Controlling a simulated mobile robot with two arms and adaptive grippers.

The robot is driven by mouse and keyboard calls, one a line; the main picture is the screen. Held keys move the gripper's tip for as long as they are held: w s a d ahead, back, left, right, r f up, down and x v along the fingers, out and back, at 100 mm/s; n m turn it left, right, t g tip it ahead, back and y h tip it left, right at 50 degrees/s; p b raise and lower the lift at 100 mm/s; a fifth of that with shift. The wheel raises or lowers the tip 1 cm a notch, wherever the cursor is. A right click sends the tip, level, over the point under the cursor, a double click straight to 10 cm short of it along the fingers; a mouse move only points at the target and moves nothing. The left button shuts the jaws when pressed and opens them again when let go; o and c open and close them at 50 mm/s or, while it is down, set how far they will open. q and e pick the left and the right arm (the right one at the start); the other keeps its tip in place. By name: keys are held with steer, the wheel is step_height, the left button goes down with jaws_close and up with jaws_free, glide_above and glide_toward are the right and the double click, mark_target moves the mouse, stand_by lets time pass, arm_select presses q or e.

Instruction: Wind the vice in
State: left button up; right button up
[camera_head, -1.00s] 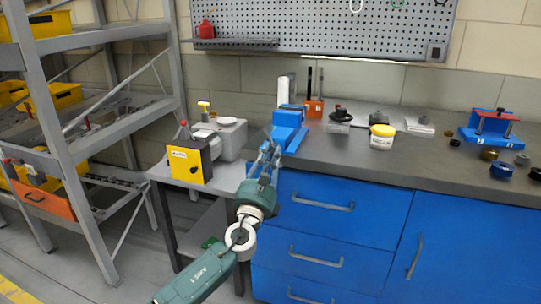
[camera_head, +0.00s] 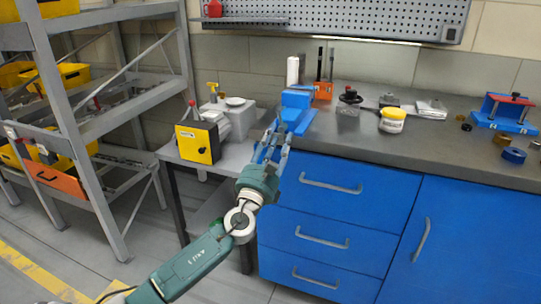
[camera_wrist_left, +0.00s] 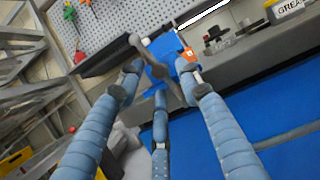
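The blue vice (camera_head: 296,108) is at the left end of the grey workbench. It also shows in the wrist view (camera_wrist_left: 163,48), beyond my fingers. Its grey handle bar (camera_wrist_left: 147,55) runs slantwise across the middle of the wrist view. My left gripper (camera_head: 272,140) is at the front of the vice. In the wrist view its three blue-grey fingers (camera_wrist_left: 161,78) are spread apart around the handle bar, with no clear grip on it. Whether any finger touches the bar I cannot tell. My right gripper is in neither view.
Blue drawers (camera_head: 325,190) lie under the workbench (camera_head: 440,145). A side table (camera_head: 232,158) with a yellow-fronted machine (camera_head: 197,143) stands left of the vice. An orange tool holder (camera_head: 322,91) and a grease tub (camera_head: 392,120) stand on the bench. A shelf rack (camera_head: 80,130) is farther left.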

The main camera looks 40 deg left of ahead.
arm_select(q)
steer(key=v, duration=1)
steer(key=shift+s, duration=0.15)
